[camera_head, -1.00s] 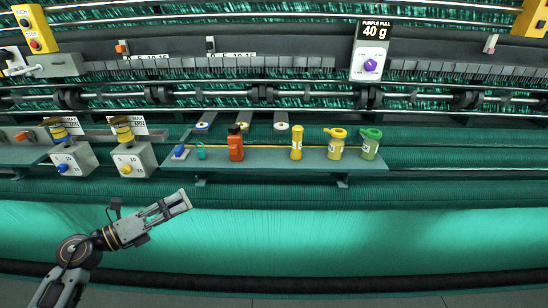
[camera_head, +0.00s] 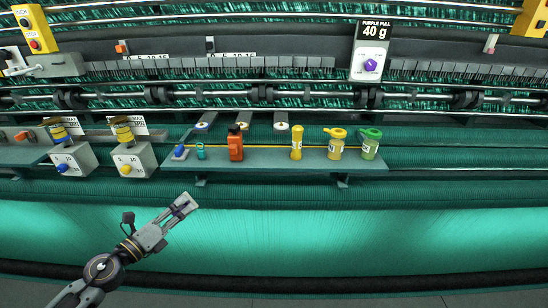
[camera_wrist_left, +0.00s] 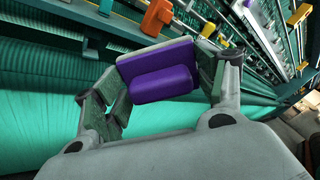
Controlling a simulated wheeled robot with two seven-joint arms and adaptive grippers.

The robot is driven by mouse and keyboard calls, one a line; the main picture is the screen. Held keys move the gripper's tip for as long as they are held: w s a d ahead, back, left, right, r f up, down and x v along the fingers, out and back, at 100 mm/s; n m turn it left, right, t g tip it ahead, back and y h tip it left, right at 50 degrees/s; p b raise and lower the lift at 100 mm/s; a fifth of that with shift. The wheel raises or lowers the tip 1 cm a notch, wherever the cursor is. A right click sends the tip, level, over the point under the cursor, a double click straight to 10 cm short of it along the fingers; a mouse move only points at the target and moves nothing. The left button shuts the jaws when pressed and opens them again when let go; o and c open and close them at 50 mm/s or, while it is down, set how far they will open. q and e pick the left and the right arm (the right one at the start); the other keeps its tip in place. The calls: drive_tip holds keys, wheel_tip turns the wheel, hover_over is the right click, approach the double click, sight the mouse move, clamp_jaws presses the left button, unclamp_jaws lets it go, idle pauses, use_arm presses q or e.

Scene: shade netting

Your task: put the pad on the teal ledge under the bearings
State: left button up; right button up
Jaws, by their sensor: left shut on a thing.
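A purple pad (camera_wrist_left: 160,84) with a pale backing fills the middle of the left wrist view. My left gripper (camera_wrist_left: 163,76) is shut on it, one finger at each side. In the head view my left gripper (camera_head: 184,204) is low on the left, in front of the teal cloth and below the ledge; the pad is hard to make out there. The teal ledge (camera_head: 265,160) runs across the middle, below a row of black bearings (camera_head: 262,95) on a shaft. The pad is apart from the ledge. My right gripper does not show.
On the ledge stand a blue item (camera_head: 180,152), a teal item (camera_head: 201,151), an orange bottle (camera_head: 236,145), a yellow cylinder (camera_head: 296,143), a yellow jar (camera_head: 336,145) and a green jar (camera_head: 370,145). Dial boxes (camera_head: 134,160) stand left. The ledge's front strip looks bare.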

use_arm(q)
drive_tip(key=shift+a+f+n+t+y, duration=1.5)
drive_tip(key=shift+f+y, duration=1.6)
drive_tip(key=shift+f, duration=1.75)
drive_tip(key=shift+s+d+r+n+y, duration=0.15)
drive_tip(key=shift+d+n+y, duration=0.6)
drive_tip(key=shift+d, duration=0.5)
drive_tip(key=shift+s+d+r+n+y, duration=0.1)
drive_tip(key=shift+d+n+y, duration=0.65)
drive_tip(key=shift+d, duration=0.5)
drive_tip(key=shift+d, duration=0.3)
drive_tip(key=shift+d, duration=0.15)
